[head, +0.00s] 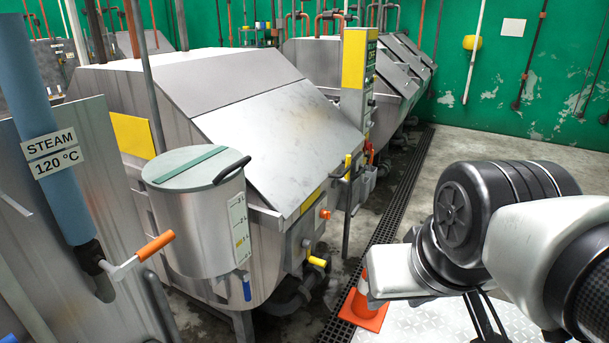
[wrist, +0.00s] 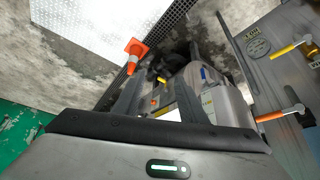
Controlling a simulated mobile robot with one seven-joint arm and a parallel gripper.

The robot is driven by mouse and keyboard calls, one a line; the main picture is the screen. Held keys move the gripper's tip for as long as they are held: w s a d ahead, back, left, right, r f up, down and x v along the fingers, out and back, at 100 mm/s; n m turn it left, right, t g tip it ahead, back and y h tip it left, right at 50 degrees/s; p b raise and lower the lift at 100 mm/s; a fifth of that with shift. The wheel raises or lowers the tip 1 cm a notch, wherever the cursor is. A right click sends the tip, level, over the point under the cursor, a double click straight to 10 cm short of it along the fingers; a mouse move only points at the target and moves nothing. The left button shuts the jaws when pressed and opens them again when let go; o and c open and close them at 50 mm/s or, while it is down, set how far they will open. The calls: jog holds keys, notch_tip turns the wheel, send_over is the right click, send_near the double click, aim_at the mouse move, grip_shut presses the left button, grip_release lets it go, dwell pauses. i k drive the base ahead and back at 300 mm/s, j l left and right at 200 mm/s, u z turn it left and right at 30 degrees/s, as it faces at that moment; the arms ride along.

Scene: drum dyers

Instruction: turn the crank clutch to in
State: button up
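I cannot tell which part is the crank clutch; no label with that name is readable. A crank-like lever with an orange grip (head: 150,247) stands out from the blue steam pipe at left in the head view. In the wrist view an orange-gripped lever (wrist: 280,115) and a yellow-gripped lever (wrist: 287,49) show at right, on a grey panel. My gripper (wrist: 160,92) shows in the wrist view with its dark fingers apart and nothing seen between them but distant machine parts. It is well away from the levers. In the head view my arm is at right, and the fingers are not clear.
A large steel dyeing machine (head: 270,125) fills the middle, with a lidded steel bucket (head: 205,225) at its front. A yellow-topped control column (head: 356,62) stands behind. An orange cone (head: 364,308) is on the floor near my arm. Floor at back right is clear.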

aim_at(325, 213)
jog(key=i+l+u, duration=0.1)
jog(key=i, duration=0.3)
jog(key=i+l, duration=0.45)
jog(key=j+u, duration=0.1)
jog(key=i, duration=0.05)
